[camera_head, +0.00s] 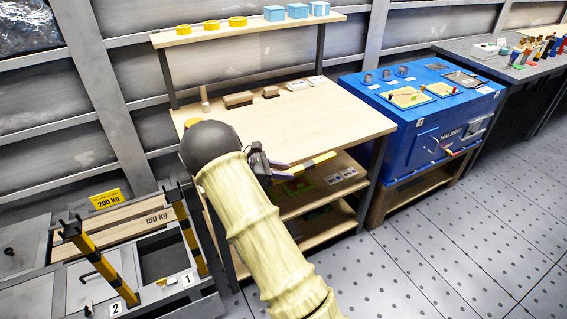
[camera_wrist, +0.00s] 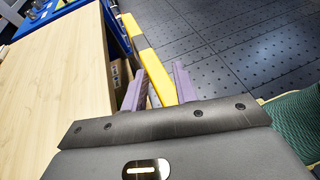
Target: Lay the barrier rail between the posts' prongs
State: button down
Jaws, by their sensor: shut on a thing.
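The rail's near end is hidden behind the gripper body. Two yellow-and-black posts stand at the lower left: one post (camera_head: 104,268) by the "2" label, the other post (camera_head: 188,238) by the "1" label. Dark prongs show at their tops. The rail is apart from both posts, to their right.
A wooden workbench (camera_head: 330,120) with shelves stands behind and beside my gripper. A blue machine (camera_head: 425,135) is to its right. Behind the posts are planks with a "150 kg" label (camera_head: 155,218) and a yellow "200 kg" sign (camera_head: 107,199). The floor at right is clear.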

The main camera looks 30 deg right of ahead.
jog(key=s+a+f+n+t+y, duration=0.1)
jog(key=s+a+f+n+t, duration=0.4)
jog(key=a, duration=0.2)
jog(key=s+a+f+n+t+y, duration=0.1)
jog(key=s+a+f+n+t, duration=0.4)
jog(key=a, duration=0.3)
jog(key=shift+s+f+t+y, duration=0.2)
jog(key=shift+f+t+y, duration=0.1)
jog(key=shift+f+t, duration=0.4)
jog(key=shift+r, duration=0.15)
